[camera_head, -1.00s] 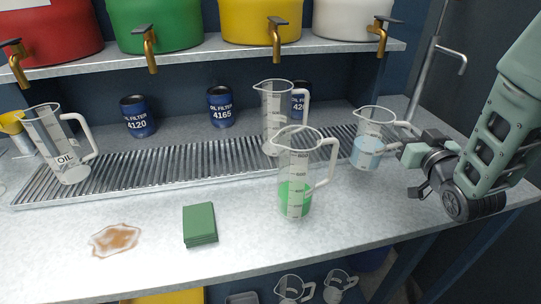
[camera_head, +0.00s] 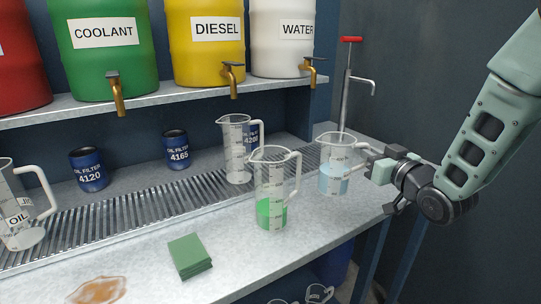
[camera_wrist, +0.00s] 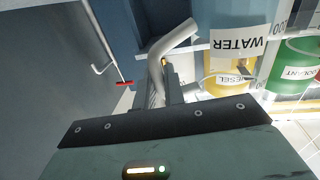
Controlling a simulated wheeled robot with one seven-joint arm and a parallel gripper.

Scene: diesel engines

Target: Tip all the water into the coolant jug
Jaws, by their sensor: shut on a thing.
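The coolant jug (camera_head: 271,190) is a clear measuring jug with green liquid in its lower part, standing on the bench with its handle to the right. A second clear jug, the water jug (camera_head: 336,160), holds pale blue water and is close behind it to the right. My gripper (camera_head: 376,166) is shut on the water jug's handle from the right. The water jug looks about upright, apart from the coolant jug; I cannot tell whether its base touches the bench. In the wrist view a pale bent bar, possibly the handle, is between my fingers.
An empty clear jug (camera_head: 236,150) stands behind on the metal drain grate (camera_head: 120,203). The oil jug (camera_head: 20,212) is at the left. A green cloth stack (camera_head: 190,256) and brown spill (camera_head: 98,291) lie in front. Drums with taps (camera_head: 283,38) line the shelf above.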

